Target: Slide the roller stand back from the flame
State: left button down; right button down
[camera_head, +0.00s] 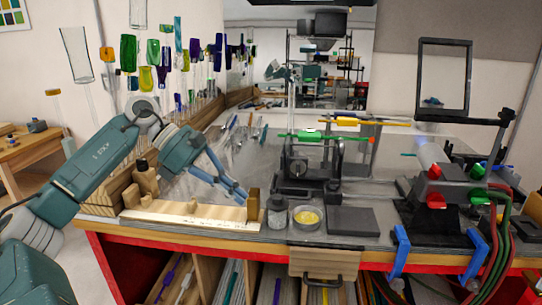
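The roller stand (297,170) is a dark metal stand on the bench, left of the torch. A green rod (306,136) lies across its top, with an orange-red tip at its right end. The torch (436,188) is a grey burner with red and green knobs on a dark base. A faint bluish glow near its nozzle may be the flame; its extent is unclear. My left gripper (240,197) is over the wooden rack at the left, apart from the roller stand and seemingly empty. Its fingers converge, but whether their tips touch is unclear. My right gripper is not in view.
A wooden rack (190,213) lies along the front left edge. A small jar (277,212), a bowl with yellow contents (306,217) and a dark flat block (353,221) sit before the stand. Blue clamps (402,247) and hoses (497,230) are at right.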

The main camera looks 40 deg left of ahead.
aim_at(309, 188)
jog(key=i+j, duration=0.35)
jog(key=j, duration=0.15)
jog(key=i+j, duration=0.35)
jog(key=j, duration=0.15)
